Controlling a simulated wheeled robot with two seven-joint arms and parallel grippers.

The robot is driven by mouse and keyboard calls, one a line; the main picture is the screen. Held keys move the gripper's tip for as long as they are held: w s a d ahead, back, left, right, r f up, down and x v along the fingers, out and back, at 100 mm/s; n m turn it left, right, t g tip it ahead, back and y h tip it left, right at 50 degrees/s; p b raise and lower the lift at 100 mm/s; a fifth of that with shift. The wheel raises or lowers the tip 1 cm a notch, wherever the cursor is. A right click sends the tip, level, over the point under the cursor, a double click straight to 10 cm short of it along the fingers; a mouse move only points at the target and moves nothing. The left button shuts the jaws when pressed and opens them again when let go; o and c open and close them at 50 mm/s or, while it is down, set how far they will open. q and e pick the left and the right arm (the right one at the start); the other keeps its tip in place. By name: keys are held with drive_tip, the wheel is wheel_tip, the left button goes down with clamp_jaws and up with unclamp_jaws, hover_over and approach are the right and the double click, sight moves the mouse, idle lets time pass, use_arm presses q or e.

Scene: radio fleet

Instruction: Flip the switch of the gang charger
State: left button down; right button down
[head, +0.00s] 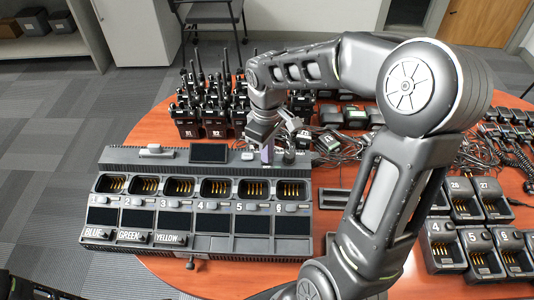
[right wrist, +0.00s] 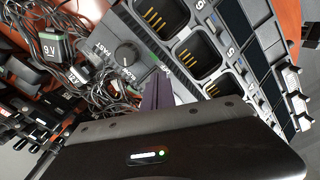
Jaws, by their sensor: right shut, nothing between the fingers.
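The gang charger (head: 225,165) is a long dark unit on the table, with a row of empty numbered bays, a small screen (head: 208,153) and a round knob (head: 289,157) at its back right. The knob, with lettering beside it, also shows in the right wrist view (right wrist: 127,55). My right gripper (head: 267,154) is shut and empty, pointing down at the charger's back strip just left of the knob. Its purple-grey fingers (right wrist: 156,94) show close to the charger; I cannot tell if they touch it. I cannot make out the switch for certain. My left gripper is not in view.
Several radios (head: 200,112) with antennas stand behind the charger. Tangled cables (head: 325,150) and small black adapters (right wrist: 52,48) lie to its right in the head view. More numbered chargers (head: 475,250) stand at the right. Carpet lies free left of the table.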

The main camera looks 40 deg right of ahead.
wheel_tip(320, 180, up, 6)
drive_tip(key=p, duration=0.4)
drive_tip(key=shift+r, duration=0.15)
idle(0.5)
